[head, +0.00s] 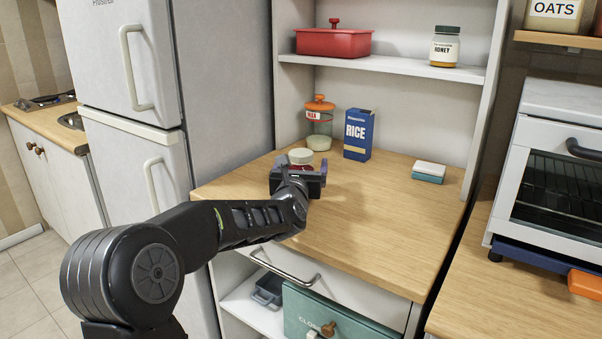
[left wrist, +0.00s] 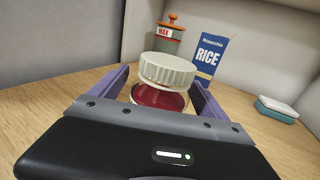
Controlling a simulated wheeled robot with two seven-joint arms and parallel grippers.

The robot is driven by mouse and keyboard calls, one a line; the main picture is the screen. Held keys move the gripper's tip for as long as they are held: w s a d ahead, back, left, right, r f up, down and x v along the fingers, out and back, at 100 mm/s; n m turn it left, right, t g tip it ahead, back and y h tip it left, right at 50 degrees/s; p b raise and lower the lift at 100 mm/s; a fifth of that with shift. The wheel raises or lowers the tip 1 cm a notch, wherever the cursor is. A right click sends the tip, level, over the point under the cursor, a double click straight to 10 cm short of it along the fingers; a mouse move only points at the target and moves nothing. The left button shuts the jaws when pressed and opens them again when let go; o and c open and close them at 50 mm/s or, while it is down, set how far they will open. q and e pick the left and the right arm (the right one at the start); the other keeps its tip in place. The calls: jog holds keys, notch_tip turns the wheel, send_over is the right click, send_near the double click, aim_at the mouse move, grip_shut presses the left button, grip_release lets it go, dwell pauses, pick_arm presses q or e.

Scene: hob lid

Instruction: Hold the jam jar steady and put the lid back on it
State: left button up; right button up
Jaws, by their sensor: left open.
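The jam jar (left wrist: 158,97), clear with red jam, stands on the wooden counter; only a little of its red shows in the head view (head: 300,167). A cream ribbed lid (left wrist: 167,69) sits at the top of the jar, and it also shows in the head view (head: 301,156). I cannot tell whether it is fully seated. My left gripper (head: 299,166) is open, with one purple finger on each side of the jar. The gripper's body hides the jar's lower part. I cannot tell whether the fingers touch the glass. My right gripper is not in view.
Behind the jar stand an orange-lidded canister (head: 319,125) and a blue rice box (head: 358,134). A teal-and-white block (head: 428,172) lies to the right. A shelf above holds a red dish (head: 333,42) and a honey jar (head: 444,46). The counter's front right is clear.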

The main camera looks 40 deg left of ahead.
pick_arm(q)
jog(key=shift+w+a, duration=0.2)
jog(key=shift+w, duration=0.15)
jog(key=shift+c, duration=0.5)
jog(key=shift+r, duration=0.1)
grip_shut()
dwell(0.6)
